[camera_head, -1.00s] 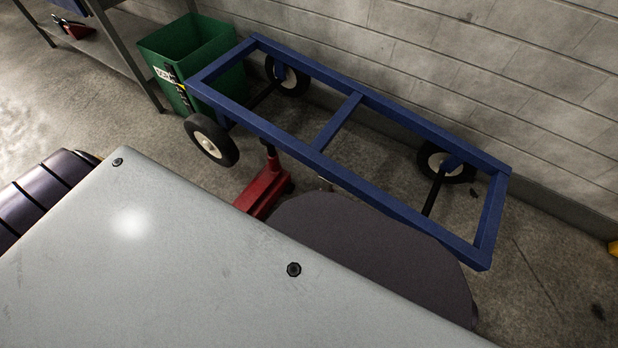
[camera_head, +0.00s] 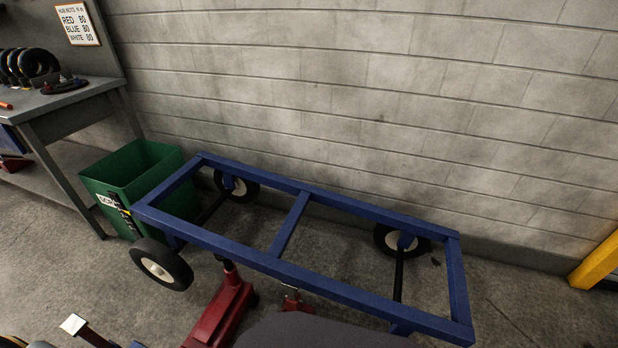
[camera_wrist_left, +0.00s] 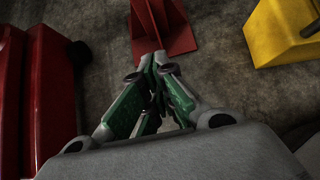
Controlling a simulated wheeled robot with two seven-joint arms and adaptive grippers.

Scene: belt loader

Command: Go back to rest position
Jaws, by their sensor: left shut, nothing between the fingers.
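My left gripper (camera_wrist_left: 152,75) shows in the left wrist view, with its green-padded fingers closed together and nothing between them. It hangs over the concrete floor, with a red metal stand foot (camera_wrist_left: 165,30) beyond its tips. Neither gripper can be made out in the head view. My right gripper is in no view.
A blue wheeled frame (camera_head: 285,255) stands along the block wall (camera_head: 400,80). A green bin (camera_head: 135,170) is at its left end, near a workbench (camera_head: 75,100).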

